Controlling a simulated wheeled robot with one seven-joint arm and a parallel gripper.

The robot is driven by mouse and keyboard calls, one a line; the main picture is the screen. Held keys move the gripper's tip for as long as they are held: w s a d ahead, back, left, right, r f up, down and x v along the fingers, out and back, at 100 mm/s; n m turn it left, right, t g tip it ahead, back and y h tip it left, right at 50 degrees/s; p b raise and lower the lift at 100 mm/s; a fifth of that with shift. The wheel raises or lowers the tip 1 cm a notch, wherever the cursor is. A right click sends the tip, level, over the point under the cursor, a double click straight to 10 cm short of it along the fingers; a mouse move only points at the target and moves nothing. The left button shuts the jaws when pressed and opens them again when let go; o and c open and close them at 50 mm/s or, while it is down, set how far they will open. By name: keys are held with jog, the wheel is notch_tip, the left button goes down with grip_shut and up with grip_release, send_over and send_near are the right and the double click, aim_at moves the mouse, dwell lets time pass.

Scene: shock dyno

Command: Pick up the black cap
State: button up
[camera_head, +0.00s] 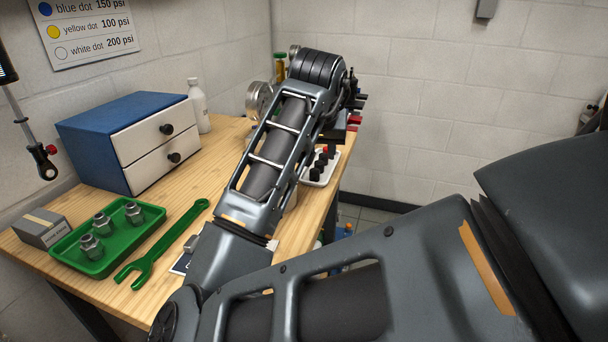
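Several small black caps (315,174) stand in a small white tray (333,174) near the right edge of the wooden table. The tray is just right of my forearm, which hides part of its left side. Small red bits show among the caps. My arm reaches over the table from the lower right towards the back. Its far end is a black ribbed joint above the back of the table.
A blue cabinet (105,122) with white drawers and a white bottle (198,105) stand at the back left. A green tray (72,259) of metal fittings, a green wrench (162,247) and a grey box (41,227) lie in front. A gauge (260,97) and dark-and-red items (354,119) are behind my arm.

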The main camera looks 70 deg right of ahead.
aim_at(314, 170)
jog(key=shift+w+d+f, duration=0.45)
jog(key=shift+f, duration=0.75)
jog(key=shift+w+d+f, duration=0.4)
jog(key=shift+d+f, duration=0.05)
jog(key=shift+f, duration=0.7)
jog(key=shift+w+d+f, duration=0.45)
jog(key=shift+f, duration=0.75)
jog(key=shift+c, duration=0.5)
grip_shut()
jog(key=shift+r, duration=0.1)
